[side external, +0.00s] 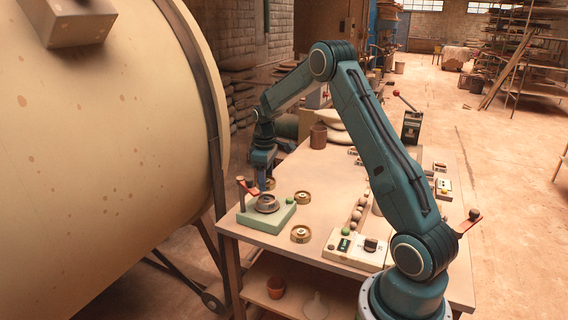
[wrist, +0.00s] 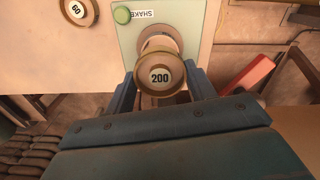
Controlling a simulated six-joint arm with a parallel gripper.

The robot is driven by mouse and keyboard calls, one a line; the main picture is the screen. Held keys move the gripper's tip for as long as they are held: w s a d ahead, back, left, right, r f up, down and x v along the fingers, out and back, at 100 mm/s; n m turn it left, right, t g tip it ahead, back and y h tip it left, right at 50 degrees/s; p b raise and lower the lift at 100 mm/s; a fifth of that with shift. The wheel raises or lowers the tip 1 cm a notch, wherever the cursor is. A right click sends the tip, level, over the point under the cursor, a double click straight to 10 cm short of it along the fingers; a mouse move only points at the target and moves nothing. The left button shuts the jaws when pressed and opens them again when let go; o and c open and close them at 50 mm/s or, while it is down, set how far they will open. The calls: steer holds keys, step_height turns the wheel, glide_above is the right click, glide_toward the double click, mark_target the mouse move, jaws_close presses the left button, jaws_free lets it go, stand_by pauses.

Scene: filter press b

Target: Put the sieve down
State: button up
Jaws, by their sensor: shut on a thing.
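My gripper (wrist: 160,92) is shut on a tan round sieve (wrist: 160,76) marked 200, with one blue finger on each side of it. In the wrist view the sieve overlaps the pale green shaker (wrist: 128,42) and a round part on it; I cannot tell whether they touch. In the side view my gripper (side external: 262,186) points down right behind the shaker (side external: 268,220). A dark round piece (side external: 266,203) sits on top of the shaker. The held sieve is not clearly told apart there.
Another sieve (wrist: 76,10) lies left of the shaker in the wrist view. Brass sieves (side external: 300,234) and (side external: 302,197) lie on the table right of the shaker. A red lever (side external: 247,187) stands at its left. A control box (side external: 352,248) is at the front edge.

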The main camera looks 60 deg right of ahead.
mark_target(267, 198)
steer(key=shift+f, duration=0.1)
steer(key=shift+f, duration=2)
steer(key=shift+f, duration=0.1)
steer(key=o, duration=1)
step_height(267, 198, up, 12)
steer(key=shift+r, duration=0.15)
